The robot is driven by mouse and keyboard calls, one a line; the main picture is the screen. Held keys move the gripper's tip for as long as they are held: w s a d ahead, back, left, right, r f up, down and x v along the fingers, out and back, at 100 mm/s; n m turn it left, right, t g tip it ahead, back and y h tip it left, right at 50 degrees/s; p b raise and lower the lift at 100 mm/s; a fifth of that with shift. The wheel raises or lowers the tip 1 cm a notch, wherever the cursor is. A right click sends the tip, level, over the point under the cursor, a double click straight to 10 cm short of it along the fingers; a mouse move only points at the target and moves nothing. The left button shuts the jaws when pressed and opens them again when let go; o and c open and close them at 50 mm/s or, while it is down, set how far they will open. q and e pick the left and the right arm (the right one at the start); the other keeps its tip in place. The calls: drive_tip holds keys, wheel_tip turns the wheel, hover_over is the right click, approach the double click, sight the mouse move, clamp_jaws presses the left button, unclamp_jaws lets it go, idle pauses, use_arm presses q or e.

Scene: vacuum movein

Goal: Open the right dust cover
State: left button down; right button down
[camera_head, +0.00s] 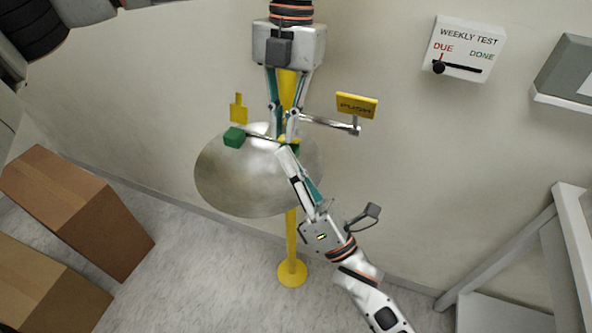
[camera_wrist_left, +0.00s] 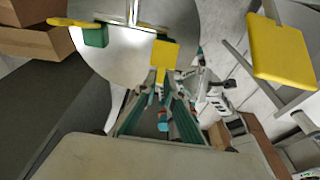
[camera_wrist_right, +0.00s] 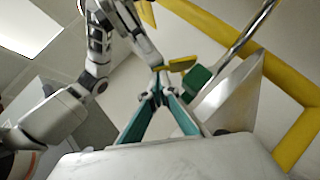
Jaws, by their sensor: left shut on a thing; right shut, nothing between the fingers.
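A round steel bowl (camera_head: 225,185) stands on a yellow pole. Its left green nozzle (camera_head: 235,138) has a raised yellow cover (camera_head: 239,110) beside it. My left gripper (camera_head: 284,138) reaches down over the bowl; in the left wrist view its fingertips (camera_wrist_left: 162,85) are shut on the tab of the yellow right dust cover (camera_wrist_left: 166,53). The right wrist view shows this cover (camera_wrist_right: 182,63) tilted beside a green nozzle (camera_wrist_right: 197,80), apparently the right one. My right gripper (camera_head: 284,152) is shut and empty, close below the left fingertips. The grippers mostly hide the right nozzle in the head view.
A yellow PUSH paddle (camera_head: 357,105) on a metal rod stands right of the left gripper. Cardboard boxes (camera_head: 75,205) are at the left, a white shelf frame (camera_head: 575,240) at the right. A weekly test sign (camera_head: 466,50) hangs on the wall. The floor around the pole base is clear.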

idle(0.3)
drive_tip(key=shift+w+d+r, duration=0.15)
drive_tip(key=shift+w+r, duration=0.15)
drive_tip(key=shift+r, duration=0.5)
use_arm(q)
drive_tip(key=c, duration=2.1)
unclamp_jaws()
drive_tip(key=shift+c, duration=0.2)
use_arm(e)
drive_tip(key=shift+w, duration=0.1)
